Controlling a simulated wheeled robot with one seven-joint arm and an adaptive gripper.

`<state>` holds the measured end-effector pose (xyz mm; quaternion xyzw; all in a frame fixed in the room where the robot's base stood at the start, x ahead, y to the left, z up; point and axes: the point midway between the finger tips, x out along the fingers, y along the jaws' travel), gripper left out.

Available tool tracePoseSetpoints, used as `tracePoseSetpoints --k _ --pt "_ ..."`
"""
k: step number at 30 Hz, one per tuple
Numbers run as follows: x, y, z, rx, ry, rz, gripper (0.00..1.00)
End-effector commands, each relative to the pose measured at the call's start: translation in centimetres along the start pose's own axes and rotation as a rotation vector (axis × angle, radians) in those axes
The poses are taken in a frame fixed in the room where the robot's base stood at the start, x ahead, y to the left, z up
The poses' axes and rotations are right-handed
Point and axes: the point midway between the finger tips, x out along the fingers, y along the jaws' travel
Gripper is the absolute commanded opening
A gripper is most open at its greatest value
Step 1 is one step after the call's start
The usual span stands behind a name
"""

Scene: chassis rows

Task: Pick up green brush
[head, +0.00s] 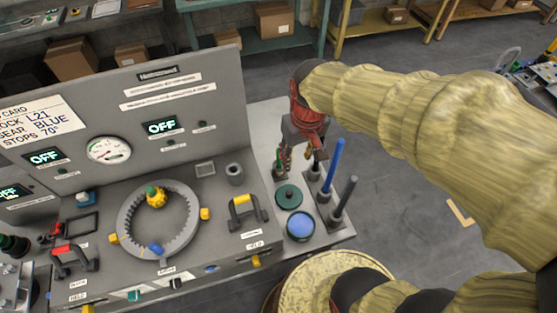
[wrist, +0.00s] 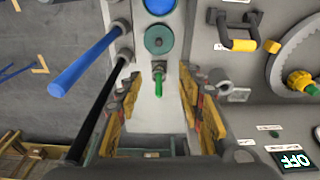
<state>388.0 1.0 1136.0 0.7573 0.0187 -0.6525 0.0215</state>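The green brush (wrist: 158,84) stands upright in a small holder on the pale bench top (wrist: 150,110). In the wrist view it shows between and beyond the fingers of my gripper (wrist: 160,103), which are spread apart with nothing between their pads. In the head view my gripper (head: 301,155) is red and dark and points down over the back right of the bench. There the brush is hard to make out, with only a bit of green beside the left finger.
A blue rod (head: 333,165) and a grey rod (head: 345,198) stand upright close right of my gripper. A dark green disc (head: 288,196) and a blue-topped disc (head: 300,227) lie in front. The console (head: 120,130) with a yellow handle (head: 244,208) is at left.

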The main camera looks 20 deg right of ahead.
Motion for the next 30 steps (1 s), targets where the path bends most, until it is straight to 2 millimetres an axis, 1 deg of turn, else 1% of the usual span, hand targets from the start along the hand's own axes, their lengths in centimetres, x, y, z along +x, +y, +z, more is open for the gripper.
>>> tracePoseSetpoints --k 1,5,9,15,18,21,24,30 --pt "0.8 0.0 -1.0 -0.009 -0.033 -0.002 0.38" --pt "3.4 0.1 -3.3 -0.039 -0.090 -0.007 0.38" --pt "6.6 0.2 -6.0 -0.081 -0.140 -0.013 0.38" --pt "11.1 0.4 -9.6 -0.157 -0.175 -0.023 0.38" --pt "12.7 0.5 -11.3 -0.197 -0.172 -0.027 0.38" --pt "13.5 0.6 -12.7 -0.236 -0.158 -0.027 0.38" --pt "14.1 0.6 -13.2 -0.256 -0.149 -0.028 0.38" --pt "16.0 0.6 -12.9 -0.258 -0.148 -0.027 0.38"
